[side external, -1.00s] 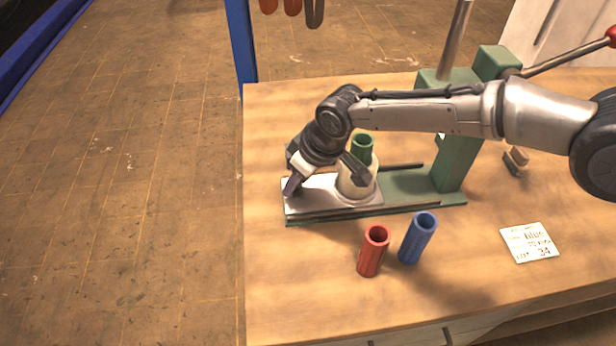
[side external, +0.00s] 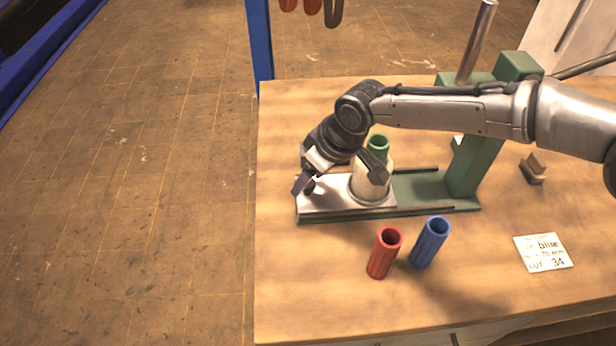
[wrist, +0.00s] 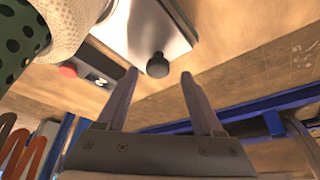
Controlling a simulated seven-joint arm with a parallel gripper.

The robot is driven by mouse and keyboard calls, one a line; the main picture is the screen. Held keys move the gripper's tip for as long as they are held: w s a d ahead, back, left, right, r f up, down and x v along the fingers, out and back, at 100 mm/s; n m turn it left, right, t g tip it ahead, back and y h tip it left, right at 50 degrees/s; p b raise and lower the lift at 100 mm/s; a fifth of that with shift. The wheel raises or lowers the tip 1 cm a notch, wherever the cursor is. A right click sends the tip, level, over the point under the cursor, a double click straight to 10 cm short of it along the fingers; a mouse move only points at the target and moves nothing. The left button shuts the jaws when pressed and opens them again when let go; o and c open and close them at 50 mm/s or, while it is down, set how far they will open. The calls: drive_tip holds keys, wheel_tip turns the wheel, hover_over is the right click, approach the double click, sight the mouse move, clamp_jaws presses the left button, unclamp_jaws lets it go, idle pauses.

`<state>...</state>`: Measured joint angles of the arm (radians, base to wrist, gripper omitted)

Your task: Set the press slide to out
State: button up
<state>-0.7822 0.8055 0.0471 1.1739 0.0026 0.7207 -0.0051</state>
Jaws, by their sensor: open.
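The press slide is a bright metal plate (side external: 335,200) on the green press base (side external: 420,194), at the base's left end and away from the green column. A pale cup (side external: 371,184) with a green tube (side external: 378,145) stands on the plate. A round black knob (side external: 309,186) sits near the plate's left end. My gripper (side external: 302,182) is at that end, close to the knob. In the wrist view, my gripper (wrist: 159,76) is open and empty. The knob (wrist: 157,65) lies just beyond and between its fingertips. The perforated green tube (wrist: 20,40) shows at left.
A red tube (side external: 384,253) and a blue tube (side external: 430,243) stand in front of the press. A label card (side external: 543,252) lies at right. A red button (wrist: 67,70) shows in the wrist view. The bench's front left is clear.

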drive_tip(key=v, duration=1.2)
drive_tip(key=shift+r, duration=0.2)
